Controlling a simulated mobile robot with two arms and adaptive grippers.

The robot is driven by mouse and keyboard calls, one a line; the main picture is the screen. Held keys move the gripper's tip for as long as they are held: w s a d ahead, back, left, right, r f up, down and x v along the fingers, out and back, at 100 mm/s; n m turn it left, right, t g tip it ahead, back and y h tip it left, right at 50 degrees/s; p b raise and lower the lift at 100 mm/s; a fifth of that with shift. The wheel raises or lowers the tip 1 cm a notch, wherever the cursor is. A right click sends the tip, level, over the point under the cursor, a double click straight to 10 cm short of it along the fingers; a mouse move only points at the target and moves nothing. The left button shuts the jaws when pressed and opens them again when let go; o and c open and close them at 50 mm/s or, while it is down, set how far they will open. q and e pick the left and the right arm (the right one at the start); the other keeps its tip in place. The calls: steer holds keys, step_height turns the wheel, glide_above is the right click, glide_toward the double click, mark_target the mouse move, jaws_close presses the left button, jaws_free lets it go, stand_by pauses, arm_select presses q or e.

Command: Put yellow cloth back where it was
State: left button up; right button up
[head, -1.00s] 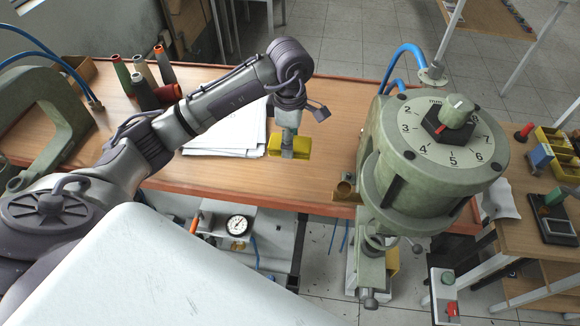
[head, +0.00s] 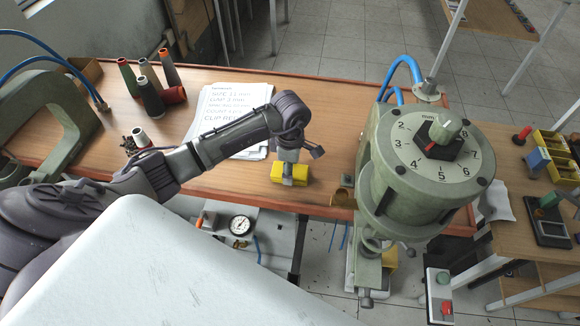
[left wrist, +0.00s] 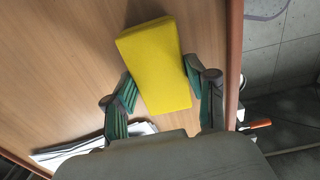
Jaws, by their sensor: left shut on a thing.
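The yellow cloth (head: 277,172) is a folded, block-like pad near the front edge of the wooden table, left of the green press. My left gripper (head: 289,179) points down over it and is shut on it. In the left wrist view the cloth (left wrist: 152,62) lies between the green-padded fingers (left wrist: 160,98), one on each side, and extends beyond their tips. I cannot tell for certain whether its underside touches the tabletop. My right gripper is not in view.
Printed sheets (head: 228,103) lie behind my left arm. Thread cones (head: 150,97) stand at the back left. The green press (head: 415,200) with a numbered dial stands at the right. Bare tabletop (head: 325,130) lies behind the cloth. The table's front edge (head: 330,210) is close.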

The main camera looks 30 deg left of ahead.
arm_select(q)
steer(key=shift+f, duration=0.15)
steer(key=o, duration=1)
steer(key=shift+r, duration=0.35)
step_height(320, 180, up, 12)
steer(key=b, duration=0.4)
steer(key=shift+f, duration=0.1)
